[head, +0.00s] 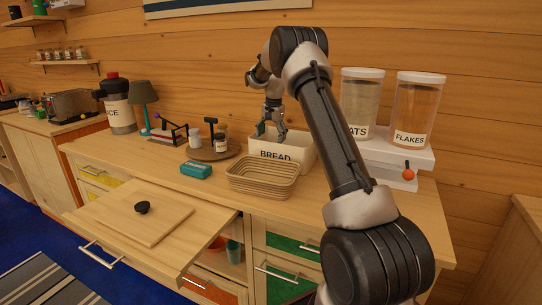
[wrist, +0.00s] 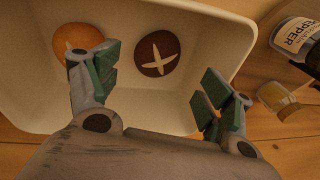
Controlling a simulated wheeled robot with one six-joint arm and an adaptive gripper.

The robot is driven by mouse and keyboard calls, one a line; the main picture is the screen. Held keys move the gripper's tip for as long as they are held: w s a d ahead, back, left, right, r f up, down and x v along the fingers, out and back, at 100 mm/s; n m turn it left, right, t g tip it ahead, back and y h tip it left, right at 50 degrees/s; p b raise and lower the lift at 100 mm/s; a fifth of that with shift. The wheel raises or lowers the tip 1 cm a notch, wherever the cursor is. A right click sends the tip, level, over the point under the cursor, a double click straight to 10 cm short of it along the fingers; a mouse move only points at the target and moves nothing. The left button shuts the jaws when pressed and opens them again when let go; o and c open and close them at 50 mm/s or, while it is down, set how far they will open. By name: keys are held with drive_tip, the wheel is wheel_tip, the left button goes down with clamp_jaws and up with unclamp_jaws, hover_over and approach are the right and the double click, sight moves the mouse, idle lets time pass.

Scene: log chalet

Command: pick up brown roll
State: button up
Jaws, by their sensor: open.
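The brown roll (wrist: 158,53) is a dark round bun with a pale cross on top, lying in the white bread bin (wrist: 215,30). In the wrist view it sits beyond and between my open fingers, apart from both. My gripper (wrist: 155,90) is open and empty, pointing down into the bin. In the head view my gripper (head: 270,136) is at the bread bin (head: 300,160), and the bin's front wall, marked BREAD, hides the rolls. An orange-tan roll (wrist: 78,43) lies to the left of the brown roll, partly covered by my left finger.
A woven basket (head: 262,180) stands in front of the bin. A round wooden tray (head: 213,151) with jars is to its left, and a pepper jar (wrist: 296,38) shows close to the bin. Canisters (head: 415,112) stand on a white shelf at right. A pulled-out board (head: 135,210) juts forward.

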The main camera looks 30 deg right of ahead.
drive_tip(key=f, duration=0.2)
drive_tip(key=w+f, duration=0.1)
drive_tip(key=shift+d, duration=0.25)
drive_tip(key=f, duration=0.5)
drive_tip(key=shift+w+d+f, duration=0.2)
drive_tip(key=shift+w+f, duration=0.15)
drive_tip(key=shift+f, duration=0.05)
drive_tip(key=c, duration=0.8)
